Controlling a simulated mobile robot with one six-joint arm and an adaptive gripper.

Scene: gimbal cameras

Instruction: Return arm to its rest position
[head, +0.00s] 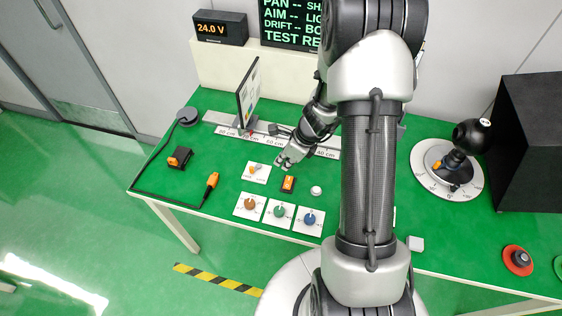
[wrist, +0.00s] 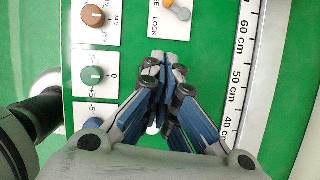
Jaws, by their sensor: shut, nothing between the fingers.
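My gripper (head: 284,161) hangs above the middle of the green table (head: 384,235) in the head view, near a lever panel and a small orange-topped block. In the wrist view my gripper (wrist: 162,62) points toward the table with its fingertips together and nothing between them. My arm rises large through the centre-right of the head view and hides part of the table.
Three knob panels (head: 279,212) line the front edge, with the lever panel (head: 256,173) and orange-topped block (head: 288,184) behind. A ruler rail (head: 222,130) holds an upright panel (head: 248,93).

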